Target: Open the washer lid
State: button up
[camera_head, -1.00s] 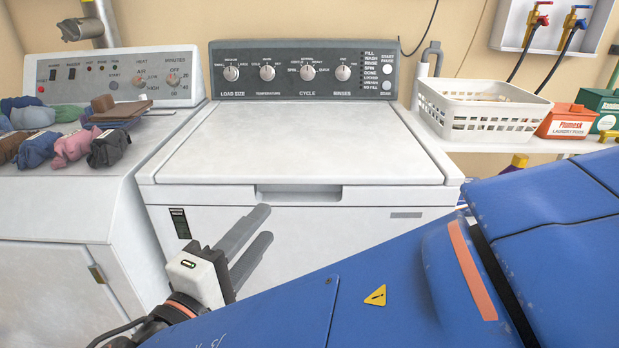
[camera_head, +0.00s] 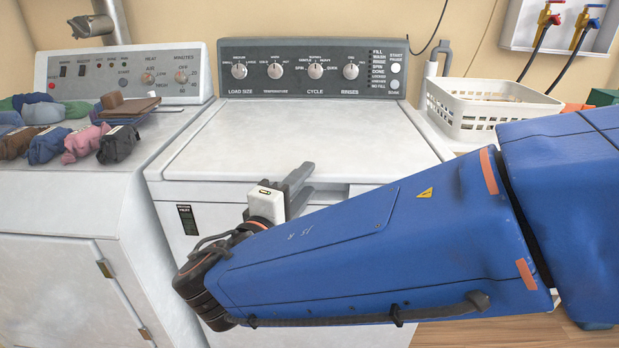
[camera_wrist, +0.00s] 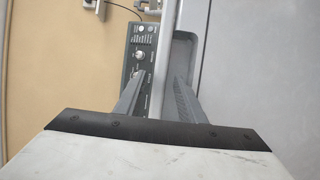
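The white washer lid (camera_head: 290,140) lies flat and shut on top of the washer (camera_head: 180,190). My gripper (camera_head: 304,178) is open in front of the lid's front edge, at the handle recess, which it partly hides. In the wrist view my gripper (camera_wrist: 160,84) has its two fingers apart and empty. The lid edge (camera_wrist: 167,45) runs between them, with the grey recess (camera_wrist: 185,60) by the right finger. I cannot tell whether a finger touches the lid.
A white basket (camera_head: 490,108) stands on the right counter. The washer's control panel (camera_head: 315,75) rises behind the lid. My blue arm covers the lower right.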

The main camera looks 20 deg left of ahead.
jog(key=shift+w+d, duration=0.15)
jog(key=shift+w, duration=0.55)
jog(key=shift+w+d, duration=0.1)
jog(key=shift+w, duration=0.55)
